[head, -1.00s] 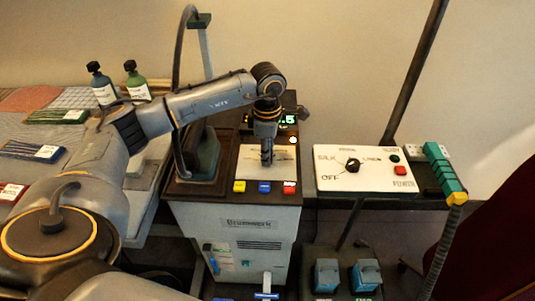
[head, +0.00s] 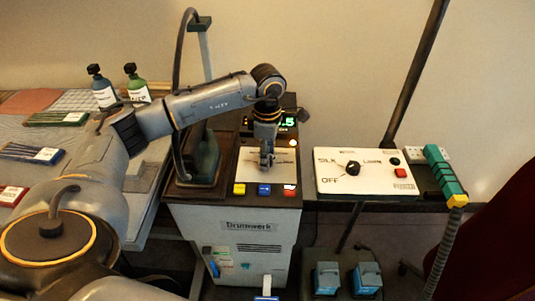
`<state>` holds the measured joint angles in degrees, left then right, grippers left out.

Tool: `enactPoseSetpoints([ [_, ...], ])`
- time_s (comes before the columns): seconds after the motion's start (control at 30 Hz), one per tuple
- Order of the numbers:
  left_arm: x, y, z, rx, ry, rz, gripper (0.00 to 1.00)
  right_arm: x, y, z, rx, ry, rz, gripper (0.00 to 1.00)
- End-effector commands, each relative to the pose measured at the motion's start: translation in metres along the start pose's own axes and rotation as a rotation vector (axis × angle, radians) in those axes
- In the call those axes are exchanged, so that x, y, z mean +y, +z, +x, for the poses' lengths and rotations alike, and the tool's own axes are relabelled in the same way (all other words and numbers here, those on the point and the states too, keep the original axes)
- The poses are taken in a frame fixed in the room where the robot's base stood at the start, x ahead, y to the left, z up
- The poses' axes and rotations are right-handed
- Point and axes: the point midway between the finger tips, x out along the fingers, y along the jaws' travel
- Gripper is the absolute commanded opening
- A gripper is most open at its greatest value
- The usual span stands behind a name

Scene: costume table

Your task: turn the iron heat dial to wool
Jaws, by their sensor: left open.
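The iron heat dial (head: 352,168) is a black knob on a white control panel (head: 330,187) right of the middle. My left gripper (head: 267,166) points down over the top of the Drumwerk cabinet, left of the panel. It is open and apart from the dial, with nothing seen between its fingers. My right gripper is out of view.
The Drumwerk cabinet (head: 247,249) has yellow, blue and red buttons on its front edge. An iron (head: 204,156) stands at its left. The panel also has a red button (head: 400,173). A teal-and-yellow handle (head: 442,170) stands at the panel's right. Two bottles (head: 137,86) stand at the back left.

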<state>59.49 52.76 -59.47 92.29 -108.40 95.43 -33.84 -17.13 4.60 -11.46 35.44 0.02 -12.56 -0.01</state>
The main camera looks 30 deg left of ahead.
Motion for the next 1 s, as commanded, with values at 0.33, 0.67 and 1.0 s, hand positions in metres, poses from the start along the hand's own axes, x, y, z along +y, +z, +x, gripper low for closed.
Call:
enactPoseSetpoints([
  [0.33, 0.001, 0.001, -0.063, -0.004, 0.006, 0.001, 0.52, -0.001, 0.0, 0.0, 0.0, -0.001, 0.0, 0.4],
  [0.67, 0.001, 0.0, -0.113, -0.002, 0.003, -0.001, 0.52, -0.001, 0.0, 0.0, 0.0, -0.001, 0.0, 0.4],
  [1.0, 0.0, 0.0, -0.118, -0.001, 0.001, 0.0, 0.52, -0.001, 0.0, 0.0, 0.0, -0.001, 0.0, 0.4],
])
